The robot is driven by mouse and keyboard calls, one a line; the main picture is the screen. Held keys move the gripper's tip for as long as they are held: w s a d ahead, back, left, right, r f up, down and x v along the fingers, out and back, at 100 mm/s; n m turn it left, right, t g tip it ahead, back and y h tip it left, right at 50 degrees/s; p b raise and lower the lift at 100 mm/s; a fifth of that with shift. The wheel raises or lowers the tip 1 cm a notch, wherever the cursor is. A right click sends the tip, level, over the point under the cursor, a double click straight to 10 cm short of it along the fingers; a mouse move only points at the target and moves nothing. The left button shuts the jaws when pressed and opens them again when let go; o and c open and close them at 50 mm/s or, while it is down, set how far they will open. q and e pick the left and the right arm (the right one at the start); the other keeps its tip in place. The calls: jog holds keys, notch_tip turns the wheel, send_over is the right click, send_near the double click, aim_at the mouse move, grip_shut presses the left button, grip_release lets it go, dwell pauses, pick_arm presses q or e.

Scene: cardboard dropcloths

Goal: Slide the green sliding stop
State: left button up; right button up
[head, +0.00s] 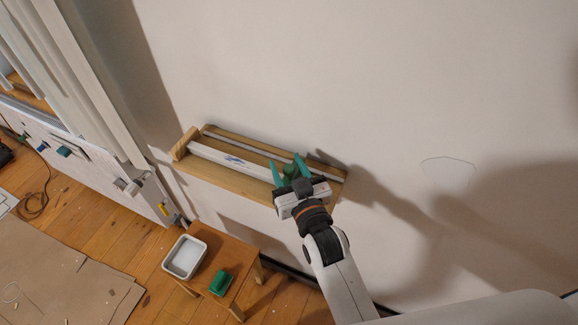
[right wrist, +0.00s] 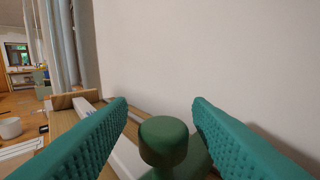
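The green sliding stop (right wrist: 164,142) has a round knob on top and sits on the white rail of a wooden unit (head: 232,181) against the wall. In the head view the stop (head: 291,171) shows at the rail's right part, partly hidden by my gripper. My right gripper (head: 288,165) is open, with its teal fingers on either side of the knob. In the right wrist view the fingers (right wrist: 160,110) stand apart, with visible gaps to the knob. My left gripper is in neither view.
A small wooden stool (head: 233,252) below holds a white tray (head: 186,257) and a green block (head: 221,283). Cardboard (head: 58,275) covers the floor at the lower left. The rail left of my right gripper is clear.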

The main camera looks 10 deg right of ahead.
jog(key=shift+d, duration=0.1)
jog(key=shift+s+f, duration=0.1)
jog(key=shift+s, duration=0.15)
jog(key=s+d+b, duration=0.2)
jog(key=s, duration=0.9)
jog(key=shift+s+b, duration=0.15)
jog(key=shift+b, duration=0.15)
